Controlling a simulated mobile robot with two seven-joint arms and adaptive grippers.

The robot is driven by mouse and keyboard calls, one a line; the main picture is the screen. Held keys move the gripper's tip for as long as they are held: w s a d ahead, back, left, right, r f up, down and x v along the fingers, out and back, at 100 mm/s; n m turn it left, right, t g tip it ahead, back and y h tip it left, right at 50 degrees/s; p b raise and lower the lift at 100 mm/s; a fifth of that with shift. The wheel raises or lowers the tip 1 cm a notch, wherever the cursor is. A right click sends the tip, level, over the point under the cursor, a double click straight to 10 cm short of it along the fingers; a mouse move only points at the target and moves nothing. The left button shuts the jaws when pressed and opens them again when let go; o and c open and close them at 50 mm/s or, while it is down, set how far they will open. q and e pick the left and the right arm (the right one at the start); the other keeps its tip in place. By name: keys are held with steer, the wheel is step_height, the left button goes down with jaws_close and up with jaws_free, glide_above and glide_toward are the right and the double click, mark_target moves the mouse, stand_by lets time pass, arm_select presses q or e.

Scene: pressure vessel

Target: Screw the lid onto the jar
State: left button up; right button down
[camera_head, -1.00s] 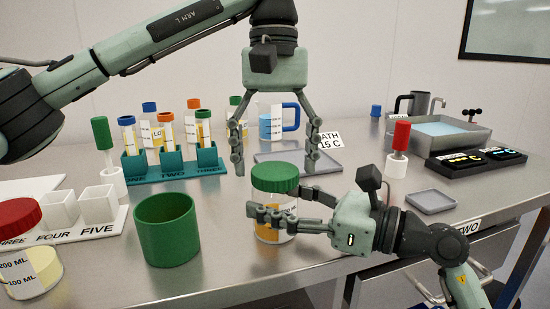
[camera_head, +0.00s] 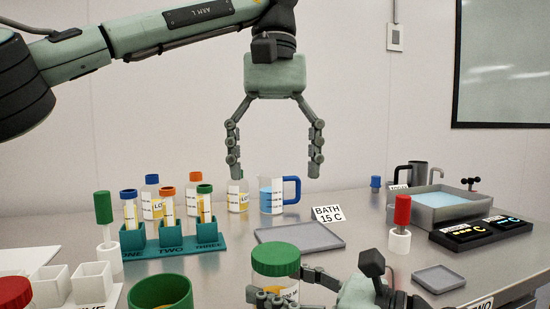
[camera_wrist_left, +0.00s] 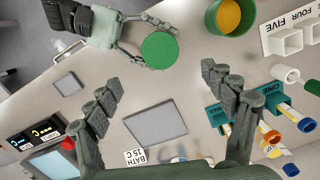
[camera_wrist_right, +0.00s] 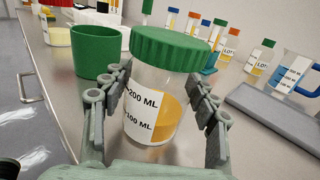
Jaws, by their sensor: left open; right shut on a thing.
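The jar (camera_wrist_right: 152,105) is clear with volume marks and holds yellow-orange contents. It stands upright near the table's front edge. The green lid (camera_head: 275,259) sits level on the jar's mouth; whether its thread is tight cannot be told. My right gripper (camera_wrist_right: 157,90) is shut on the jar's body, one finger on each side, below the lid. My left gripper (camera_head: 274,172) is open and empty, pointing down, well above the lid. In the left wrist view the lid (camera_wrist_left: 160,50) shows apart from the fingers. The jar's lower part is cut off in the head view.
A green open container (camera_head: 160,294) stands left of the jar. A teal rack (camera_head: 172,241) with tubes, a flat grey tray (camera_head: 300,238) and a blue-handled jug (camera_head: 279,193) are behind. A red-handled tool (camera_head: 401,226) stands to the right. The space above the lid is clear.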

stand_by(0.3)
steer(key=shift+c, duration=2)
jaws_free()
steer(key=v, duration=1)
steer(key=shift+s+d+f, duration=0.1)
steer(key=shift+s+d, duration=0.05)
steer(key=shift+d, duration=0.1)
steer(key=shift+s+d, duration=0.35)
steer(key=shift+d, duration=0.25)
